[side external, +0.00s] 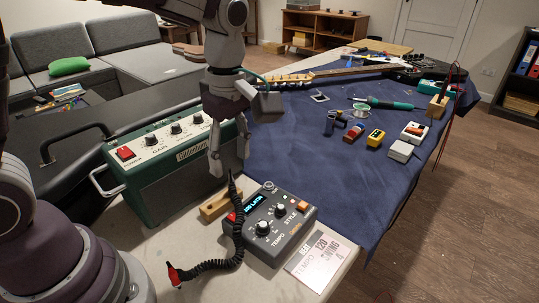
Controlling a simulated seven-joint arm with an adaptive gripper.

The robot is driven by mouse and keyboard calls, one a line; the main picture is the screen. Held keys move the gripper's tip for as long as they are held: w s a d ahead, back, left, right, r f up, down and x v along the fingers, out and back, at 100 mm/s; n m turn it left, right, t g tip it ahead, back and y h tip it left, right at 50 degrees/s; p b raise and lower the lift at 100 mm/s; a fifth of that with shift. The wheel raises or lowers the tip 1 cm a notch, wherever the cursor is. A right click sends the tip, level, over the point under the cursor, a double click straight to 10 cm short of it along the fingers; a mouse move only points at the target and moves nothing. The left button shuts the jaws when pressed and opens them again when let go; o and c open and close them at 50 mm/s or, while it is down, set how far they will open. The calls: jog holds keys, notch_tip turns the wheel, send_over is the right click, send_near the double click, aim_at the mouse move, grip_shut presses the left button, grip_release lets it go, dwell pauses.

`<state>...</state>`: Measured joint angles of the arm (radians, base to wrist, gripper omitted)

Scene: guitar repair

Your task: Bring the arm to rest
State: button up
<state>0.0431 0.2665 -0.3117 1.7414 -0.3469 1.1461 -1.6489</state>
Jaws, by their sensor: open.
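My gripper (229,160) is open and points down, with nothing seen between its fingers. It hangs in front of the green amplifier (168,165) and above the near part of the workbench. A grey tempo and style pedal (272,225) with a lit display sits below and to the right of it. A black coiled cable (238,235) rises towards the fingertips; I cannot tell whether it touches them.
A blue cloth (330,190) covers the bench, with a guitar (300,78), a soldering iron (390,103), a solder spool (360,110) and small pedals (400,150) on it. A printed card (313,257) lies at the front edge. The cloth's middle is clear.

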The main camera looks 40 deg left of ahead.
jog(key=s+a+r+m+t, duration=0.2)
jog(key=s+m, duration=0.2)
jog(key=m, duration=0.5)
jog(key=s+a+r+m+t, duration=0.2)
jog(key=s+m+t, duration=0.1)
jog(key=m, duration=0.6)
jog(key=shift+s+a+r+m+t+h, duration=0.2)
jog(key=shift+s+a+m+t+h, duration=0.1)
jog(key=shift+s+a+h, duration=0.1)
jog(key=shift+o, duration=0.4)
